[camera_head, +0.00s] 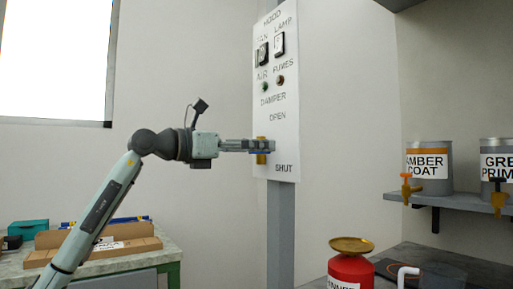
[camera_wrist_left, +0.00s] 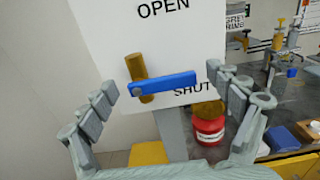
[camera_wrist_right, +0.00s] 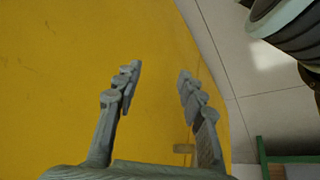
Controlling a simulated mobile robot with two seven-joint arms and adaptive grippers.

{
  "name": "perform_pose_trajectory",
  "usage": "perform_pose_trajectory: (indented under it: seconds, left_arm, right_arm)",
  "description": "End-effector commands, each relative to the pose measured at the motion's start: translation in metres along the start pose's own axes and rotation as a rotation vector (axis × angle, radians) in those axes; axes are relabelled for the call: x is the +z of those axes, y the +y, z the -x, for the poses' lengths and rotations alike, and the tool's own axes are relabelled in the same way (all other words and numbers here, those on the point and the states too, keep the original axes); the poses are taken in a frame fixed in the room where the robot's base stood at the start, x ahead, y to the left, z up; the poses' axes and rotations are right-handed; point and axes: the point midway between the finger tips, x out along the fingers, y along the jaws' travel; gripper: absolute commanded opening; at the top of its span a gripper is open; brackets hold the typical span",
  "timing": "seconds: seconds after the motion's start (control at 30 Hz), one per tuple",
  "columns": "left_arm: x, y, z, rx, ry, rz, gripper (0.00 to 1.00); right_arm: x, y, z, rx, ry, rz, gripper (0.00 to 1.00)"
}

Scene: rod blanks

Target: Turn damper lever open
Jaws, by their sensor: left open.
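The damper lever (camera_wrist_left: 172,86) is a blue bar with a brass cylinder crossing its left end, on a white panel (camera_head: 284,122). In the left wrist view the bar lies nearly level, with OPEN above it and SHUT just below its right end. My left gripper (camera_wrist_left: 160,78) is open, one finger on each side of the lever, with visible gaps. In the head view my left gripper (camera_head: 262,146) is at the panel and partly hides the lever, so contact is unclear there. My right gripper (camera_wrist_right: 158,72) is open and empty over a yellow surface.
Two switches (camera_head: 279,43) and small indicators sit higher on the panel. A red can (camera_head: 350,270) stands below right. A shelf (camera_head: 463,202) at right holds labelled containers with taps. A bench (camera_head: 150,262) with a cardboard-coloured tray is at lower left.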

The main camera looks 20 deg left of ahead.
Motion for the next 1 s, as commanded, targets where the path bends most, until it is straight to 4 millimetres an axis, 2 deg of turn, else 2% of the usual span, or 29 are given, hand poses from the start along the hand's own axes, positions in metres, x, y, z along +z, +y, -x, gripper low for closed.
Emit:
perform_pose_trajectory:
  seconds: [0.13,0.7,1.0]
  left_arm:
    - [0.0002,-0.0002,0.0,-0.001,0.0,0.0,0.88]
    - [0.0,-0.0003,0.0,-0.001,0.0,0.0,0.17]
    - [0.0027,-0.0015,-0.0012,-0.001,0.0,0.039,0.17]
  right_arm:
    - [0.0001,-0.0001,0.0001,0.0,0.0,0.0,0.4]
    - [0.0002,-0.0005,0.0,-0.001,0.0,0.001,0.4]
    - [-0.0011,-0.0007,-0.0016,-0.004,0.0,0.002,0.4]
